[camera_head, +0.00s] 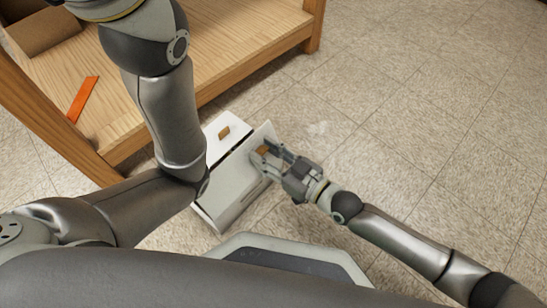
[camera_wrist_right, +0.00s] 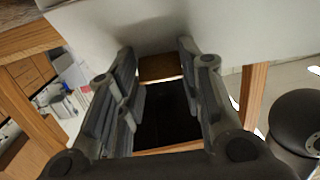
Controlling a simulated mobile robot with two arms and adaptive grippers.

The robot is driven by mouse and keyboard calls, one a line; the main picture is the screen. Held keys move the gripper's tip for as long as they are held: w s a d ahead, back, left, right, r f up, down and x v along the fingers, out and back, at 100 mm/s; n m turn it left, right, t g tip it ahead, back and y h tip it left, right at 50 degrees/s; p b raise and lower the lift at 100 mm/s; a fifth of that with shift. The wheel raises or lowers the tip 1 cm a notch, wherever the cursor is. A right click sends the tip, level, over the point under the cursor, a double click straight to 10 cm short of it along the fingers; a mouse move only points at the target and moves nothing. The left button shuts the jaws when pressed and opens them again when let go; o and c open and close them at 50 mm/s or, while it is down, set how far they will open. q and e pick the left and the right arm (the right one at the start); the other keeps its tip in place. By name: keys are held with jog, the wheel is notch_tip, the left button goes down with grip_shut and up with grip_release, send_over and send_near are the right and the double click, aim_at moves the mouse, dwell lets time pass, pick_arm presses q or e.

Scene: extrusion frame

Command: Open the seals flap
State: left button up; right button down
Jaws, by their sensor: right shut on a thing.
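A white box (camera_head: 225,200) stands on the floor in the head view, partly hidden behind my left arm. One white flap (camera_head: 264,131) on its right part is tilted up, with a small wooden tab (camera_head: 262,150) on it. My right gripper (camera_head: 267,156) is shut on this tab; the fingers stand on either side of it. The wrist view shows the tab (camera_wrist_right: 160,67) between the fingers and the white panel (camera_wrist_right: 190,25) beyond. A second wooden tab (camera_head: 223,132) sits on the box's other, flat part. I see no label marking the seals flap. My left gripper is out of view.
A wooden shelf (camera_head: 235,45) stands behind and left of the box, with an orange strip (camera_head: 83,98) and a brown container (camera_head: 42,30) on it. The tiled floor (camera_head: 430,120) right of the box is clear.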

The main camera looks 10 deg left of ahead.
dwell(0.3)
jog(key=c, duration=1)
grip_release()
jog(key=shift+o, duration=0.2)
jog(key=shift+d, duration=0.1)
jog(key=f+v, duration=0.1)
jog(key=v, duration=1.1)
jog(key=shift+r, duration=0.3)
